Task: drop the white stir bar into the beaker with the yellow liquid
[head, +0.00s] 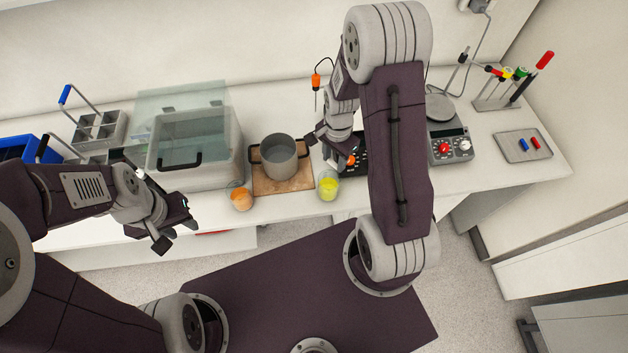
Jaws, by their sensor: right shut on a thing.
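The beaker with the yellow liquid (328,188) stands upright near the front edge of the white bench, just right of a wooden board. My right gripper (325,150) is above and behind this beaker, close to the pot. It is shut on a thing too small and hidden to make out. I cannot pick out the white stir bar anywhere. My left gripper (177,232) is open and empty, in front of the bench edge at the left.
A beaker with orange liquid (241,200) stands left of the board (285,187), which bears a grey pot (279,158). A lidded clear tank (195,145) is further left. A hotplate stirrer (450,146), a tool rack (500,98) and a grey tray (511,146) stand right.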

